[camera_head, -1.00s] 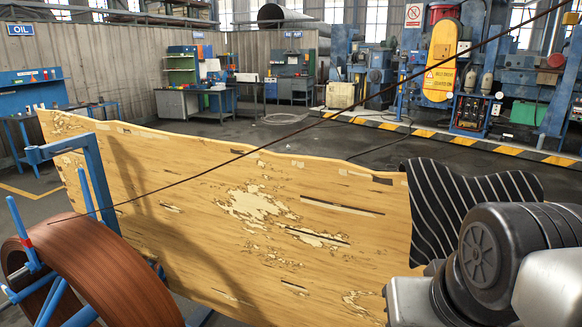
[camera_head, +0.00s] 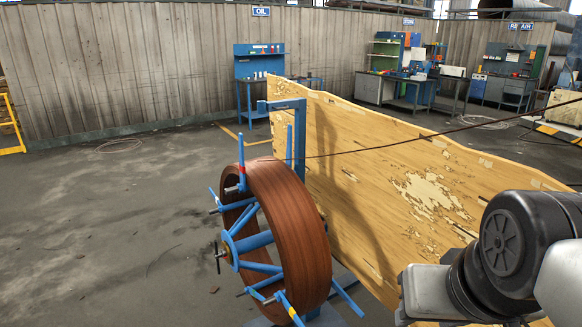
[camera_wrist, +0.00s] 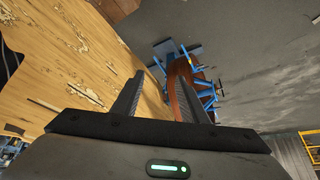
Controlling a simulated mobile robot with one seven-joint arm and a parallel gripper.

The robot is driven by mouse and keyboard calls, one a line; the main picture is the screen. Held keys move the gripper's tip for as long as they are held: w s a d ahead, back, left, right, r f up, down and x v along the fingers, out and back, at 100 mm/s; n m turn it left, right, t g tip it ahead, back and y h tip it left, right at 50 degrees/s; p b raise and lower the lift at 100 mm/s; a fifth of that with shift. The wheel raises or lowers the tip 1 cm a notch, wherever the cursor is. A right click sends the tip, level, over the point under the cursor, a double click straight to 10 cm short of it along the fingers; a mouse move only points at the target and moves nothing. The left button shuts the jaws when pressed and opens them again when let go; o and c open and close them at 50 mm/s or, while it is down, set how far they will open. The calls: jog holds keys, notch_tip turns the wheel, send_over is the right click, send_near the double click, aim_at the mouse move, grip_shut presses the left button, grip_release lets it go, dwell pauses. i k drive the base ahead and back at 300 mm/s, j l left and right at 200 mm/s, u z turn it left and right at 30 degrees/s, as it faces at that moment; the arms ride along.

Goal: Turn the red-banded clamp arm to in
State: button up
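The red-banded clamp arm (camera_head: 241,172) stands upright at the upper rim of the reel, on its hub side, in the head view. It is blue with a red band and points up past the coil. The reel holds a brown coil (camera_head: 300,235) and has a blue hub with spokes (camera_head: 258,240). The coil also shows in the wrist view (camera_wrist: 183,92), beyond my fingers, where I cannot make out the red band. My gripper (camera_wrist: 160,68) is open, its fingers apart with nothing between them. The head view does not show my gripper.
A large wooden panel (camera_head: 370,150) stands right behind the reel, with a blue post (camera_head: 299,150) between. A dark cable runs from the coil's top across the panel. A yellow-banded arm (camera_head: 291,310) points down at the reel's bottom. The floor left of the reel is clear.

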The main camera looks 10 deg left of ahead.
aim_at(242, 178)
jog(key=u, duration=0.85)
jog(key=i+j+u, duration=0.25)
jog(key=i, duration=0.15)
jog(key=i+u, duration=0.3)
jog(key=i+j, duration=0.1)
jog(key=i, duration=0.4)
jog(key=i+j+z, duration=0.1)
jog(key=i, duration=0.4)
jog(key=i+j, duration=0.2)
jog(key=i, duration=0.3)
jog(key=i+z, duration=0.2)
jog(key=z, duration=0.25)
jog(key=i+j+z, duration=0.2)
jog(key=z, duration=0.2)
jog(key=i+j+z, duration=0.15)
jog(key=z, duration=0.3)
jog(key=i+j+z, duration=0.15)
jog(key=j+z, duration=0.25)
jog(key=i+j+z, duration=0.1)
jog(key=z, duration=0.35)
jog(key=j+z, duration=0.7)
jog(key=z, duration=0.15)
